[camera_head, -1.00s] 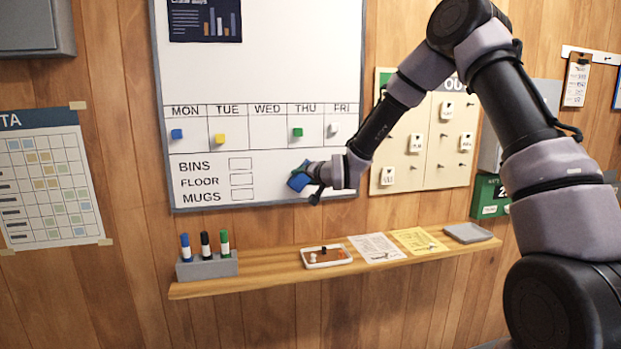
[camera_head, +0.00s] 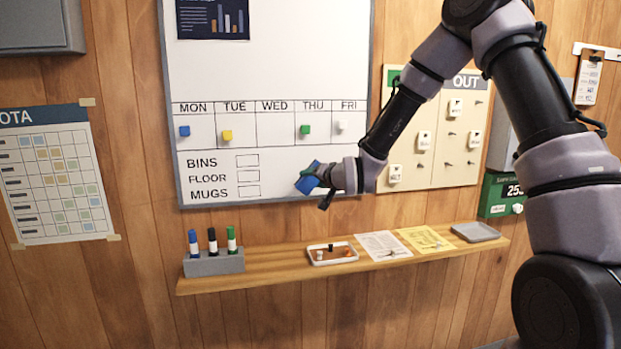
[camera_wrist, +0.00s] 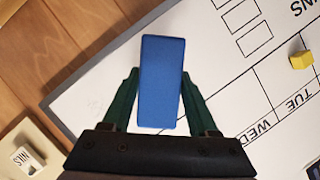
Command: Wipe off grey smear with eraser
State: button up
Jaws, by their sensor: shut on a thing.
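My gripper (camera_head: 322,182) is shut on the blue eraser (camera_head: 308,179) at the lower right part of the whiteboard (camera_head: 290,65). In the wrist view the eraser (camera_wrist: 161,80) sits between the two green fingers of my gripper (camera_wrist: 160,98), with the board (camera_wrist: 105,100) behind it. I cannot tell whether the eraser touches the board.
Coloured magnets, such as the yellow one (camera_head: 227,135), sit in the weekday row. Below, a wooden shelf (camera_head: 290,262) carries a marker holder (camera_head: 213,263), a small tray (camera_head: 333,262), papers and a grey tray (camera_head: 476,232). A tag board (camera_head: 432,178) hangs to the right.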

jog(key=shift+s+d, duration=0.1)
jog(key=shift+s, duration=0.15)
jog(key=shift+s+d, duration=0.25)
jog(key=shift+s, duration=0.5)
jog(key=shift+s+d, duration=0.2)
jog(key=shift+s, duration=0.5)
